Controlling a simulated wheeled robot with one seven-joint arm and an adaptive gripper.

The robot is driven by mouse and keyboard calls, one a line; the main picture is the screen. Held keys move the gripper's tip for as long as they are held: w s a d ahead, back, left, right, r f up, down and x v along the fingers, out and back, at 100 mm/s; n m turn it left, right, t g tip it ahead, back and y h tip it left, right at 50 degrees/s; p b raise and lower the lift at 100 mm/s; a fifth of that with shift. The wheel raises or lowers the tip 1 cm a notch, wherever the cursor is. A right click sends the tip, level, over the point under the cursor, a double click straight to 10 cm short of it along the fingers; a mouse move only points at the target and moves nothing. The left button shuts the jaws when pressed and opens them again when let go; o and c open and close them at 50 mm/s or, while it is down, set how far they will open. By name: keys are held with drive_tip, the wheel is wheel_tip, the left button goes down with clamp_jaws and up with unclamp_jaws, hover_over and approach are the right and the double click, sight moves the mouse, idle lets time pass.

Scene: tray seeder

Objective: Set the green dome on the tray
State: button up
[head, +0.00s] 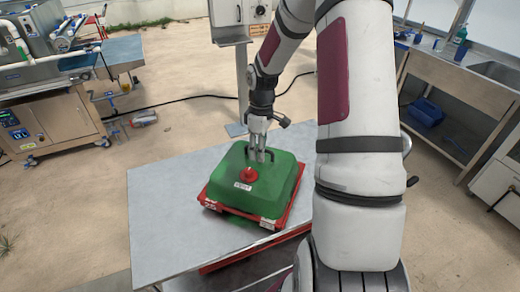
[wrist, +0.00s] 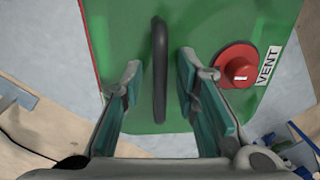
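The green dome (head: 253,190) is a boxy cover with sloped sides and a red knob (head: 249,175) on top. It rests on the red tray (head: 220,207) on the metal table, and the tray's rim shows along its front and right edges. I cannot tell whether the dome is fully seated. My gripper (head: 257,157) points down at the dome's top. In the wrist view, its open fingers stand on either side of the black handle (wrist: 160,70), with gaps on both sides. The red knob with a "VENT" label is right of the fingers.
The grey table (head: 165,220) is bare left of the tray. A post with a control box (head: 240,12) stands behind it. A machine on a wooden cabinet (head: 50,120) is at the left, and a workbench with a sink (head: 455,80) is at the right.

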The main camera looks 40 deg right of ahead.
wheel_tip(320, 180, up, 12)
drive_tip(key=s+a+r+m+t+h, duration=0.2)
drive_tip(key=s+a+r, duration=0.4)
drive_tip(key=a+r, duration=0.55)
drive_tip(key=s+a+r+m+t+y, duration=0.1)
drive_tip(key=s+a+r+m+t, duration=0.2)
drive_tip(key=s+a, duration=0.7)
drive_tip(key=s, duration=0.3)
drive_tip(key=shift+s+m+t, duration=0.4)
idle(0.4)
